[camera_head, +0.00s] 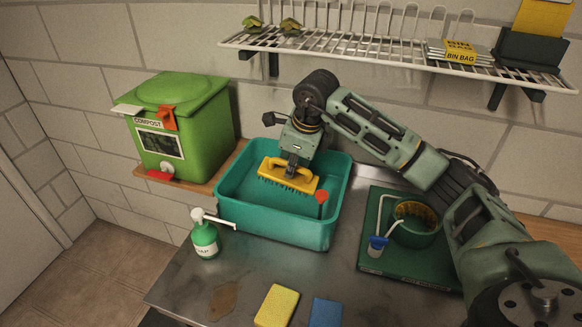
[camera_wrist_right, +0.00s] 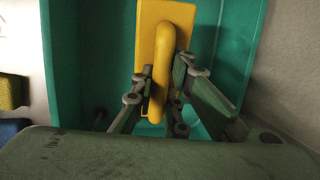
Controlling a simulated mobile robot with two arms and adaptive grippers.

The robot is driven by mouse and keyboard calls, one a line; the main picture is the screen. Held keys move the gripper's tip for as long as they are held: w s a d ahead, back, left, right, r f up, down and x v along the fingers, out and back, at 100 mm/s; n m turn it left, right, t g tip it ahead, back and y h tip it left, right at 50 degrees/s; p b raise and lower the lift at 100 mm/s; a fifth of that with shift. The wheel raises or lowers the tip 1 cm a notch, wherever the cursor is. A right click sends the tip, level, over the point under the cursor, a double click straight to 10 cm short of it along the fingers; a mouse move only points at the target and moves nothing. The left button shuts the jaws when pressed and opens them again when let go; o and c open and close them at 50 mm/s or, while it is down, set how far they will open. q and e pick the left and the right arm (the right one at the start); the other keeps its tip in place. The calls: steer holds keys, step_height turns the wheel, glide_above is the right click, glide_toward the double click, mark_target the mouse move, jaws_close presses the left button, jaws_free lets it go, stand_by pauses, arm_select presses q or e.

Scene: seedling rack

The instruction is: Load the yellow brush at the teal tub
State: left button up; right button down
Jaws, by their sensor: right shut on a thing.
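The yellow brush (camera_head: 289,177) has a yellow back with a loop handle and dark bristles pointing down. My right gripper (camera_head: 292,167) is shut on its handle and holds it over the inside of the teal tub (camera_head: 285,232). In the right wrist view the fingers (camera_wrist_right: 163,100) close around the yellow handle (camera_wrist_right: 163,65), with teal tub walls (camera_wrist_right: 85,60) around it. Whether the bristles touch the tub floor or water cannot be told. My left gripper is not in view.
A red-topped item (camera_head: 322,197) stands in the tub's right part. A soap bottle (camera_head: 205,238) is at its front left, a green compost bin (camera_head: 180,125) behind left. A yellow sponge (camera_head: 277,306) and blue sponge (camera_head: 325,313) lie in front. A green tray (camera_head: 375,262) holds a round pot (camera_head: 415,232).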

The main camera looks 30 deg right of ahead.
steer(key=shift+r, duration=0.1)
steer(key=shift+r+p, duration=1.35)
steer(key=shift+r, duration=0.55)
steer(key=shift+r+p, duration=1.9)
steer(key=shift+r, duration=1.05)
steer(key=shift+r, duration=0.1)
